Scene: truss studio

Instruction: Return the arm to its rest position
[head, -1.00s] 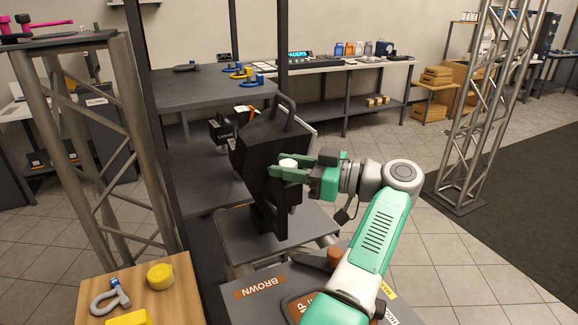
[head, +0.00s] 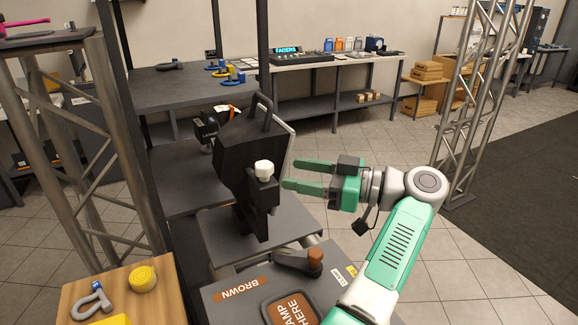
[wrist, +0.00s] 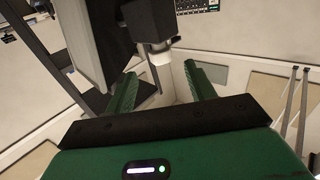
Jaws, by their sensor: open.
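My gripper (head: 291,174) is open and empty, its green fingers pointing left in the head view. The fingertips are a little to the right of a white knob (head: 264,169) and apart from it. The knob sits on a black block at the front of a black housing (head: 240,145) with a top handle. In the wrist view the two green fingers of my gripper (wrist: 160,82) stand wide apart, with the white knob (wrist: 155,68) beyond them. My arm reaches in from the lower right, bent at the elbow.
A grey case (head: 232,289) marked BROWN with a brown-knobbed lever (head: 314,260) lies below my gripper. A wooden-topped stand (head: 165,300) holds a shackle and yellow tape. Truss towers stand left (head: 80,150) and right (head: 478,100). Open floor lies right of my arm.

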